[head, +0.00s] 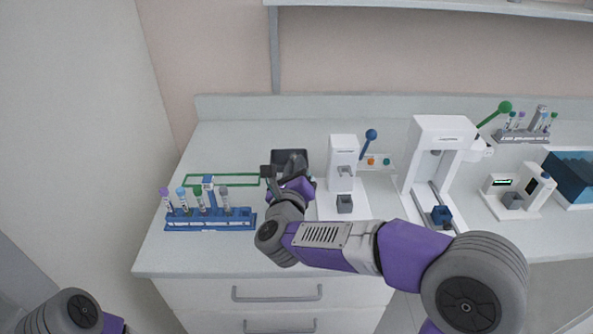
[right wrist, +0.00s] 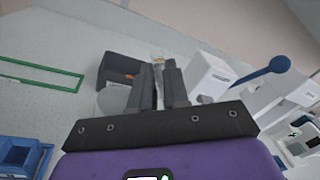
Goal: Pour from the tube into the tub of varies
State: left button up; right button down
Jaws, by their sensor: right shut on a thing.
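My right gripper (head: 268,176) is over the counter at the near left edge of a dark open tub (head: 291,154). In the right wrist view the gripper (right wrist: 158,82) is shut on a thin clear tube (right wrist: 158,66), of which only a narrow strip shows between the fingers. The dark tub (right wrist: 118,68) is just beyond and left of the fingers there, partly hidden by them. I cannot tell the tube's tilt or whether anything flows from it. My left gripper is out of view; only part of my left arm shows at the lower left.
A blue rack (head: 210,224) with several capped tubes stands at the left, by a green rectangle outline (head: 225,174). A white device with a blue-knobbed lever (head: 343,160) stands right of the tub. A larger white device (head: 440,135) is further right, with another tube rack (head: 523,137) behind.

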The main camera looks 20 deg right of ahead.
jog(key=shift+a+r+m, duration=0.15)
jog(key=shift+r+m, duration=0.35)
jog(key=shift+m, duration=0.5)
jog(key=d+m, duration=0.1)
jog(key=m, duration=0.1)
jog(key=s+d+m, duration=0.1)
jog(key=m, duration=0.2)
jog(key=shift+s+d, duration=0.1)
jog(key=shift+d, duration=0.3)
